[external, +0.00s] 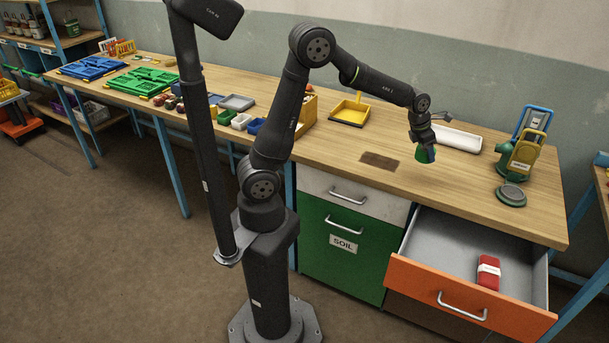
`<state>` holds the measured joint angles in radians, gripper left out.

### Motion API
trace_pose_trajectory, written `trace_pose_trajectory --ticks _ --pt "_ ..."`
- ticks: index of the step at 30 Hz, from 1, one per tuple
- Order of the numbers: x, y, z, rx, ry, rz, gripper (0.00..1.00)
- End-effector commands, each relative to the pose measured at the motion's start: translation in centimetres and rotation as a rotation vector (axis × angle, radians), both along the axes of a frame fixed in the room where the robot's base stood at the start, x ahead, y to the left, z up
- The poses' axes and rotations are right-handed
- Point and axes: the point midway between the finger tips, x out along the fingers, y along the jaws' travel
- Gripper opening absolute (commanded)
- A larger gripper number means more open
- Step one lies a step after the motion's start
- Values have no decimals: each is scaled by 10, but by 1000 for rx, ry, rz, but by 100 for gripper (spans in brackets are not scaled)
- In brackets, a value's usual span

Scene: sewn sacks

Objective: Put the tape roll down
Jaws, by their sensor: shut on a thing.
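My gripper (423,141) points down above the right half of the wooden bench (455,187).
A white tray (457,138) lies behind my gripper. A yellow tray (350,111) is to the left. A green and yellow device (522,158) and round green disc (511,195) stand right. The orange-fronted drawer (465,306) is open, with a red bundle (488,272) inside.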

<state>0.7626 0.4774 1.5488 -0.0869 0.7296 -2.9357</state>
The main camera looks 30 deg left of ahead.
Motion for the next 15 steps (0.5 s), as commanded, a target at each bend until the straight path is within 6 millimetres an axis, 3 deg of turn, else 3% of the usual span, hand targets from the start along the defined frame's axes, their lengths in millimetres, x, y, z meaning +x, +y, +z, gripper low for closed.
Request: trace_pose_trajectory --ticks 3,9,15 --pt "28 12 -18 1 2 6 40" --pt "64 26 -41 -1 2 5 40" --pt "77 32 -50 0 0 0 40"
